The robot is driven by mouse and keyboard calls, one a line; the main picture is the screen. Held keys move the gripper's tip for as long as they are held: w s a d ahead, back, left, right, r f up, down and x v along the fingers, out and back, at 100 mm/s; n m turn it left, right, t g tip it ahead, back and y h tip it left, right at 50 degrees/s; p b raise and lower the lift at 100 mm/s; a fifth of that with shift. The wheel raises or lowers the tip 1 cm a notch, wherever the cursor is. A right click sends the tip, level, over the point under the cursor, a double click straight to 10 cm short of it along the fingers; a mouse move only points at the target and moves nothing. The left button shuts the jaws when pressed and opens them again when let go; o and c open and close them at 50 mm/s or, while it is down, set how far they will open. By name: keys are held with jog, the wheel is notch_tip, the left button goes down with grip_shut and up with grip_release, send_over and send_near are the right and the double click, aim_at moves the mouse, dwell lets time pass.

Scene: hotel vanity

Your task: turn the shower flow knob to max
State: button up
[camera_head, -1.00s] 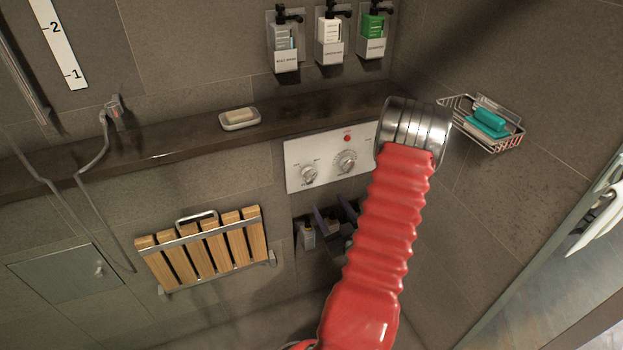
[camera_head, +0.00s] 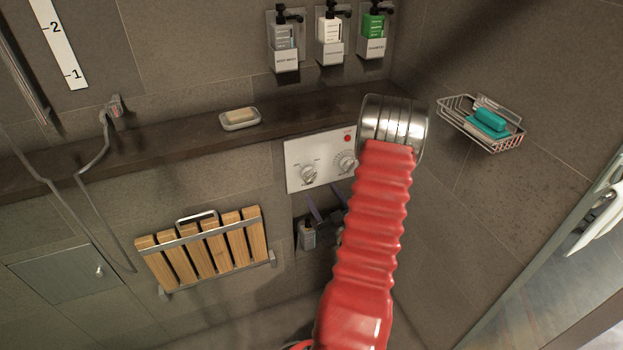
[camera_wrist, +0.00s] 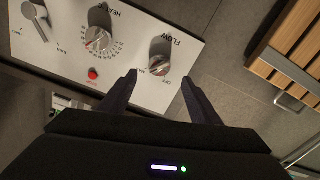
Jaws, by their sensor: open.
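The white control panel (camera_head: 296,180) is on the wall. The silver flow knob (camera_head: 308,173) is its left knob there, and it also shows in the wrist view (camera_wrist: 160,60) under the upside-down word FLOW. Small marks sit around it; its exact setting is too small to read. My gripper (camera_wrist: 159,77) is open and empty, its two dark fingertips at either side of the flow knob's lower edge in the wrist view. Contact cannot be told. In the head view the fingers (camera_head: 322,194) show just below the panel, partly behind my red arm.
The heat knob (camera_wrist: 98,39), a red button (camera_wrist: 93,74) and another knob (camera_wrist: 36,16) share the panel. A slatted wooden seat (camera_head: 205,250) is to the left.

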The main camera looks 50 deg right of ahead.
aim_at(312, 178)
jog(key=x, duration=0.9)
jog(key=shift+c, duration=0.3)
jog(key=c, duration=1)
jog(key=shift+a+m, duration=0.1)
jog(key=shift+m, duration=0.5)
jog(key=o, duration=1.1)
jog(key=shift+c, duration=0.2)
jog(key=shift+s, duration=0.1)
